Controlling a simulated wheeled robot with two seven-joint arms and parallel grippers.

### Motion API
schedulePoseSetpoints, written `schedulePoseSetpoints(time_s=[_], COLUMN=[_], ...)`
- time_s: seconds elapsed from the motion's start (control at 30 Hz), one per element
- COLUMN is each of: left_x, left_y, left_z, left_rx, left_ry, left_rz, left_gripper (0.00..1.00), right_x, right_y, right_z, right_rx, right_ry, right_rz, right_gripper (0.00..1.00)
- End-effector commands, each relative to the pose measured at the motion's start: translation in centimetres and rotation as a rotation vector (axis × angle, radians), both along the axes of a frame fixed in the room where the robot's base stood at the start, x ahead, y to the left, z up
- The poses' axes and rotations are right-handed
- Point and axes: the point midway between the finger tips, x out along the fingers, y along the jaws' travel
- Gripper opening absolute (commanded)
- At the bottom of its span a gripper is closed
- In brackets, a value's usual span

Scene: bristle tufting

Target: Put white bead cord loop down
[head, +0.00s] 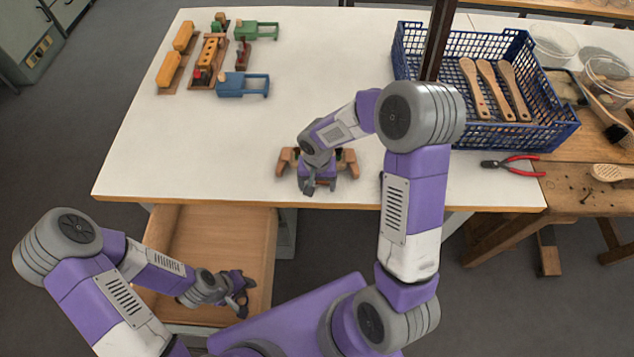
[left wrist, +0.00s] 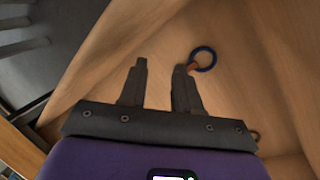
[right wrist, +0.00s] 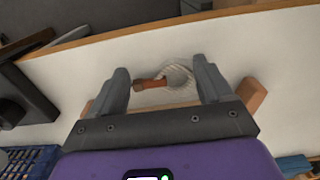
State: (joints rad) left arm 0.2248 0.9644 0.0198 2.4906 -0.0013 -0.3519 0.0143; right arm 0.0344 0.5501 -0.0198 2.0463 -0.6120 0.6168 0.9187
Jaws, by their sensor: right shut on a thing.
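The white bead cord loop (right wrist: 180,76) with its brown tab (right wrist: 148,84) is between the fingers of my right gripper (right wrist: 165,84) in the right wrist view. The tab meets the left finger and the loop reaches the right finger. My right gripper (head: 311,186) is low over the white table near its front edge and hides the loop in the head view. My left gripper (head: 240,288) is over the open wooden drawer. Its fingers (left wrist: 158,82) are apart with nothing between them. A blue ring (left wrist: 204,58) with an orange tab is just beyond its right finger.
A wooden piece (head: 348,160) shows on both sides of my right gripper. Toy vehicles (head: 243,85) stand at the table's back left. A blue basket (head: 553,135) with wooden brushes (head: 490,85) and red pliers (head: 515,161) are at right. The table's left middle is clear.

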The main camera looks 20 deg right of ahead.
Motion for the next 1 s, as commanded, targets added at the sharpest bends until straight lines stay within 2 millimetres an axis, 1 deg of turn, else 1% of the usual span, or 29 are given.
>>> schedulePoseSetpoints(time_s=[0.13,0.17,0.2,0.27,0.3,0.53,0.63,0.77,1.0], left_x=[0.0,0.0,0.0,0.0,0.0,0.0,0.0,0.0,0.0], left_y=[0.0,0.0,0.0,0.0,0.0,0.0,0.0,0.0,0.0], left_z=[-0.5,-0.4,-0.4,-0.3,-0.3,-0.2,0.3,0.8,2.2], left_rx=[0.0,0.0,0.0,0.0,0.0,0.0,0.0,0.0,0.0], left_ry=[0.0,0.0,0.0,0.0,0.0,0.0,0.0,0.0,0.0], left_rz=[0.0,0.0,0.0,0.0,0.0,0.0,0.0,0.0,0.0], left_gripper=[0.32,0.32,0.32,0.32,0.32,0.32,0.32,0.32,0.32], right_x=[0.0,0.0,0.0,0.0,0.0,0.0,0.0,0.1,0.1], right_y=[0.0,0.0,0.0,0.0,0.0,0.0,0.0,0.0,0.0], right_z=[-0.4,-0.4,-0.3,-0.3,-0.3,-0.2,0.4,2.8,8.2], right_rx=[0.0,0.0,0.0,0.0,0.0,0.0,0.0,0.0,0.0], right_ry=[0.0,0.0,0.0,0.0,0.0,0.0,-0.001,-0.005,-0.004], right_rz=[0.001,0.001,0.001,0.001,0.001,0.001,0.001,0.001,0.001], right_gripper=[0.51,0.82,0.89,0.98,1.0,1.0,1.0,1.0,1.0])
